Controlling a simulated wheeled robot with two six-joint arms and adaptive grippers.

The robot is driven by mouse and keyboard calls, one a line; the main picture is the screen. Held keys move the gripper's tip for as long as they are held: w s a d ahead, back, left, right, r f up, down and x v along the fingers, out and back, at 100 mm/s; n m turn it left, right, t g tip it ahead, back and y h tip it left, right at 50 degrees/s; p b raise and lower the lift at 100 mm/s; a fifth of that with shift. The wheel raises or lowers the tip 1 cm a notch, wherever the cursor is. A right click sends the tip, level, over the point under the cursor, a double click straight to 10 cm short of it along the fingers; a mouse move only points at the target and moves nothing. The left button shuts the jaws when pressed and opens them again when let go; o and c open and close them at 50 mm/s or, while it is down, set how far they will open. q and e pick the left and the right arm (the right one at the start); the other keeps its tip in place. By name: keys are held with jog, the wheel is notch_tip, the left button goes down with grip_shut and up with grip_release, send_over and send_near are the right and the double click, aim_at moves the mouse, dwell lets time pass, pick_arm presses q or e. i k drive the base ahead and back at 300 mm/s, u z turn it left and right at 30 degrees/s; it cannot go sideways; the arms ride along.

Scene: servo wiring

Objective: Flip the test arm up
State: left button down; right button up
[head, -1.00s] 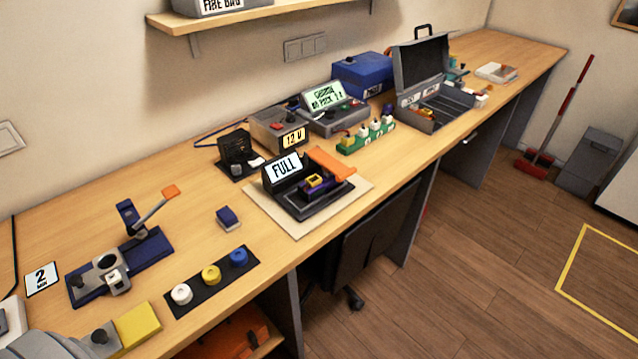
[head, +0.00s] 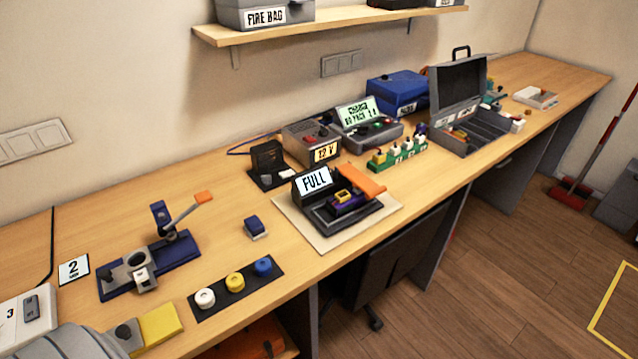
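The black tester (head: 330,215) with the lit "FULL" display (head: 315,180) stands on a beige mat (head: 290,213) on the bench. A purple pack with a yellow top (head: 347,199) sits in it. An orange arm (head: 362,180) sticks out from its back right, tilted and lying away from the pack. I take this as the test arm. A blue fixture (head: 160,268) at the left also has a grey lever with an orange tip (head: 203,197), raised at a slant.
White, yellow and blue spools (head: 235,282) sit on a black strip in front. A small blue block (head: 254,227) lies left of the mat. The 12 V unit (head: 312,145), charger (head: 368,125) and open grey case (head: 470,115) stand behind and right.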

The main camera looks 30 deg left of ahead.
aim_at(359, 181)
jog(key=z, duration=1.4)
jog(key=i, duration=2.55)
jog(key=u, duration=2.95)
